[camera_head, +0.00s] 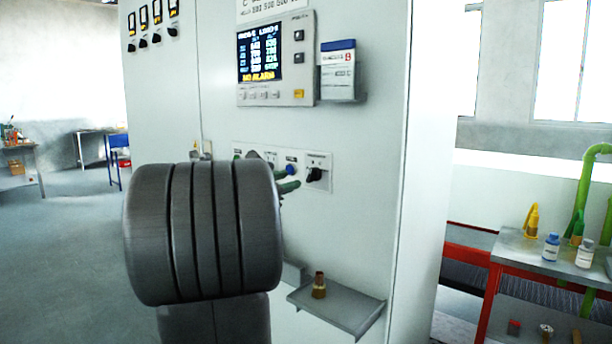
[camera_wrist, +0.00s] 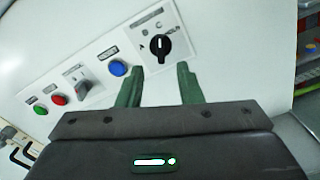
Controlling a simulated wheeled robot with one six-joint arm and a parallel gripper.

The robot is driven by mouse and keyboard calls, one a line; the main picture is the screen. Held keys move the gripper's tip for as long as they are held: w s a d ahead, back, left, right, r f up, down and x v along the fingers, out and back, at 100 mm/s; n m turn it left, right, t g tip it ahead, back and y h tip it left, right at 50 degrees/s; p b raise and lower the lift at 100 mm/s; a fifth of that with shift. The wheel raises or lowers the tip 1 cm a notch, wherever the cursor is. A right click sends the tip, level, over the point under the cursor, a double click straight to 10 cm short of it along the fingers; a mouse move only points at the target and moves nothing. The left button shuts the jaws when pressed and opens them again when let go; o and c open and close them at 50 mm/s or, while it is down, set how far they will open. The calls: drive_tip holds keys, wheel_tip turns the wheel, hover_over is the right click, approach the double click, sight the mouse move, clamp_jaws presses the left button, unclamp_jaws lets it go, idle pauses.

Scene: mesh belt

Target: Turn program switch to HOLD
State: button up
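The program switch is a black rotary knob with a white pointer line (camera_wrist: 159,46) on a light plate in the wrist view. It also shows in the head view (camera_head: 315,174), at the right end of the control row. In the head view the green fingers (camera_head: 289,179) are just left of the knob, and my arm hides part of the row.
Left of the switch in the wrist view are a blue button (camera_wrist: 118,68), a grey selector (camera_wrist: 83,88), a red button (camera_wrist: 57,99) and a green button (camera_wrist: 40,109). Below the row, a small shelf (camera_head: 345,308) holds a brass piece (camera_head: 319,285). A display panel (camera_head: 275,58) is above.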

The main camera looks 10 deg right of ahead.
sight(310, 174)
drive_tip(key=x, duration=0.8)
drive_tip(key=shift+w+p, duration=0.1)
drive_tip(key=shift+p, duration=0.2)
drive_tip(key=shift+c, duration=0.2)
clamp_jaws()
